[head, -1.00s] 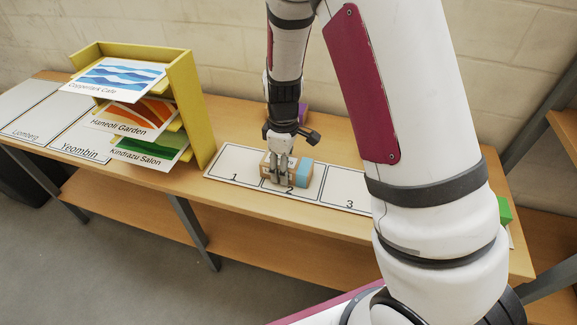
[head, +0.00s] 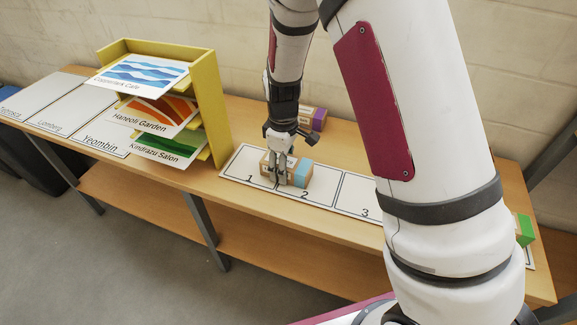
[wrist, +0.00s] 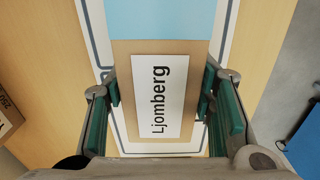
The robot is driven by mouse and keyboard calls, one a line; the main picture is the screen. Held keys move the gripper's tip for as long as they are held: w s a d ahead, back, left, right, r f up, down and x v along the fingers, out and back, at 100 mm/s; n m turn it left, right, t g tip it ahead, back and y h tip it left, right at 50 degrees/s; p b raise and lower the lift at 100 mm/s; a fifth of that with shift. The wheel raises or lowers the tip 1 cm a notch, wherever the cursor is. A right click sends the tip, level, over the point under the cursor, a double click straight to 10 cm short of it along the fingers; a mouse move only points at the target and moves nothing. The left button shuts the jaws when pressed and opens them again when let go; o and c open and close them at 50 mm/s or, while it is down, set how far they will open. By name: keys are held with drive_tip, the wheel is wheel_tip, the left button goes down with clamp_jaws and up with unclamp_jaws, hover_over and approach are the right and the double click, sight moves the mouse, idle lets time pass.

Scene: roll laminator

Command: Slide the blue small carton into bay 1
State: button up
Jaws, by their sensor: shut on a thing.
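The blue small carton (head: 303,173) is a cardboard box with a light-blue end, lying on the white numbered board (head: 335,200). My gripper (head: 279,180) points down and is shut on the carton near its plain left end. The carton lies mostly in bay 2, its left end at or over the line beside bay 1 (head: 243,168). In the wrist view the carton (wrist: 160,22) has a white label reading "Ljomberg", with a finger on each side. The fingers partly cover the carton in the head view.
A yellow rack (head: 210,100) with picture sheets stands just left of bay 1. A purple-ended carton (head: 318,118) stands behind my gripper, and a green-ended one (head: 524,230) is at the far right. Bay 3 (head: 357,195) looks empty where visible.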

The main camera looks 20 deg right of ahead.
sight(257, 165)
drive_tip(key=shift+w+a+b, duration=0.3)
drive_tip(key=shift+w+a, duration=0.5)
drive_tip(key=shift+a, duration=0.25)
drive_tip(key=shift+w+a+b, duration=0.3)
drive_tip(key=shift+w+a, duration=0.45)
drive_tip(key=shift+a, duration=0.3)
drive_tip(key=shift+w+a+b, duration=0.3)
drive_tip(key=shift+w+a, duration=0.5)
drive_tip(key=shift+a, duration=0.25)
drive_tip(key=o, duration=1.3)
drive_tip(key=o, duration=0.5)
drive_tip(key=shift+r+p, duration=1.35)
drive_tip(key=shift+r, duration=1.7)
